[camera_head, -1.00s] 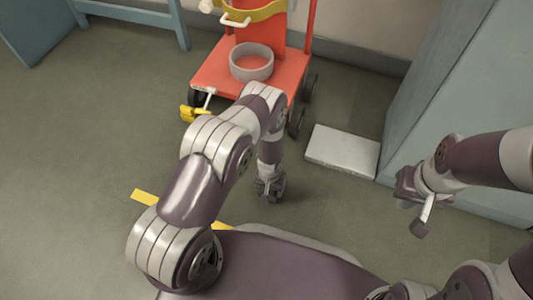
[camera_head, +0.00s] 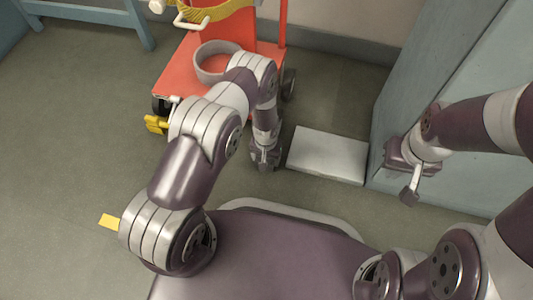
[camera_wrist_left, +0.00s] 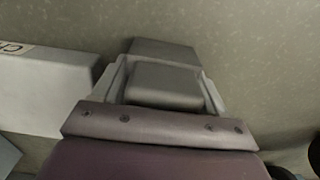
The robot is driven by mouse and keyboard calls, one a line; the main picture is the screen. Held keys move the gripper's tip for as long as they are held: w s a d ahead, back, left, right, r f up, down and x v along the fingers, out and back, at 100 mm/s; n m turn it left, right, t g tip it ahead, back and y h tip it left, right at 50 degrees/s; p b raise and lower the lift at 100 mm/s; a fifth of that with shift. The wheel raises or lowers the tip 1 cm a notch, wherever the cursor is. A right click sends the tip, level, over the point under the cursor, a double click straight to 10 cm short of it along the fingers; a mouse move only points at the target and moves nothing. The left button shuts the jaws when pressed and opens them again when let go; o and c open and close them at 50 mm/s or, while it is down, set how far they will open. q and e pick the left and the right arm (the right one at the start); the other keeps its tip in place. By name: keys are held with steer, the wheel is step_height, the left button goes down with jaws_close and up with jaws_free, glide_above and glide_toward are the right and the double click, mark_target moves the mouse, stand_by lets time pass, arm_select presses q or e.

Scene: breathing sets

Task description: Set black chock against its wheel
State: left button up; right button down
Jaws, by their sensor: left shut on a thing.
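My left gripper (camera_head: 265,158) points down near the floor, to the right of and below the red cart (camera_head: 180,75). In the left wrist view it is shut on a dark grey block (camera_wrist_left: 165,85), which looks like the black chock; its far part shows beyond the fingers. The block is hard to make out in the head view. A dark cart wheel (camera_head: 289,83) shows at the cart's right side, apart from the gripper; my arm hides part of that side. My right gripper (camera_head: 410,188) hangs before the blue-grey cabinet, its jaws unclear.
A white flat box (camera_head: 328,155) lies on the floor right of my left gripper; its lettered side shows in the wrist view (camera_wrist_left: 45,90). A yellow piece (camera_head: 156,124) is by the cart's front left wheel. The blue-grey cabinet (camera_head: 440,75) bounds the right.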

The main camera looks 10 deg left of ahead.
arm_select(q)
steer(key=shift+f, duration=0.15)
steer(key=o, duration=1.4)
step_height(320, 180, up, 28)
steer(key=a+p, duration=0.2)
steer(key=p, duration=0.7)
steer(key=shift+t, duration=0.7)
steer(key=s+a+r, duration=0.1)
steer(key=s+r, duration=0.3)
steer(key=r, duration=0.1)
steer(key=s+a+r, duration=0.1)
steer(key=s+r, duration=0.4)
steer(key=r, duration=0.1)
steer(key=s+a+r, duration=0.1)
steer(key=s+r, duration=0.4)
steer(key=r, duration=0.1)
steer(key=shift+a+b, duration=0.3)
steer(key=shift+a, duration=0.1)
